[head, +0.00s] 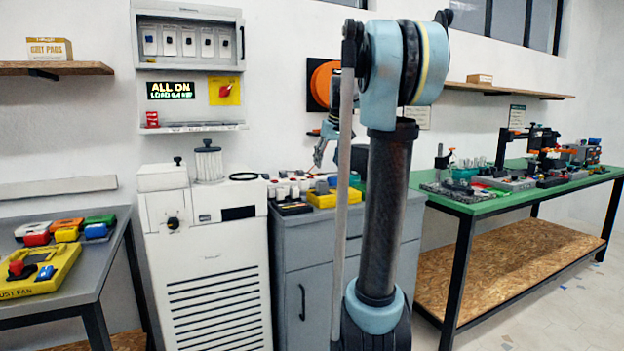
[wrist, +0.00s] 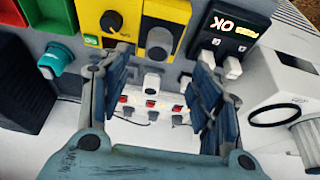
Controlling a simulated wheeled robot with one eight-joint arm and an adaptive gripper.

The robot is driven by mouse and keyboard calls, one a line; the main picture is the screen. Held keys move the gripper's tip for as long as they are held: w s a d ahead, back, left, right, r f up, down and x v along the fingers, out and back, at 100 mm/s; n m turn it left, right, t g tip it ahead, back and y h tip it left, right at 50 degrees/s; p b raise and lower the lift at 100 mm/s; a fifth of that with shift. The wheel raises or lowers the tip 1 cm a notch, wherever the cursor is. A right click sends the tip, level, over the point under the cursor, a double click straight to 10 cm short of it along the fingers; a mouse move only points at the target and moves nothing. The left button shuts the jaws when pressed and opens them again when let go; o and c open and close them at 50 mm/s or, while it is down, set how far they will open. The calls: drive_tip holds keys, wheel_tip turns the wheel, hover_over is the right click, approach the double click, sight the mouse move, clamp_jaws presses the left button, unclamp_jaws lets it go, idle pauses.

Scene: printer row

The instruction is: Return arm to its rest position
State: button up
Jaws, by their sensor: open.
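My arm stands upright in the middle of the head view. My gripper (head: 322,152) shows small beside the arm's column, above the grey cabinet, partly hidden by my own arm parts. In the wrist view my gripper (wrist: 160,82) has its two dark-blue fingers spread wide apart. No held thing shows between the fingers. Beyond the gap lies a white strip (wrist: 151,133) with red switches. A yellow box with a black knob (wrist: 108,18) and a yellow box with a grey knob (wrist: 160,38) lie past the fingertips.
The grey cabinet (head: 300,253) carries small parts and a yellow tray (head: 322,200). A white machine (head: 205,265) stands left of it. A grey table (head: 95,268) is at left, a green bench (head: 500,203) at right. A wall shelf (head: 190,128) hangs behind.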

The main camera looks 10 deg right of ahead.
drive_tip(key=s+f+m+g, duration=0.1)
drive_tip(key=s+f, duration=1.4)
drive_tip(key=s, duration=0.4)
drive_tip(key=s+a+f+m+g+h, duration=0.1)
drive_tip(key=s+f+m, duration=0.1)
drive_tip(key=s+f, duration=1.3)
drive_tip(key=s, duration=0.5)
drive_tip(key=shift+a+f, duration=0.15)
drive_tip(key=shift+f, duration=0.2)
drive_tip(key=shift+w+f, duration=0.2)
drive_tip(key=shift+w, duration=0.2)
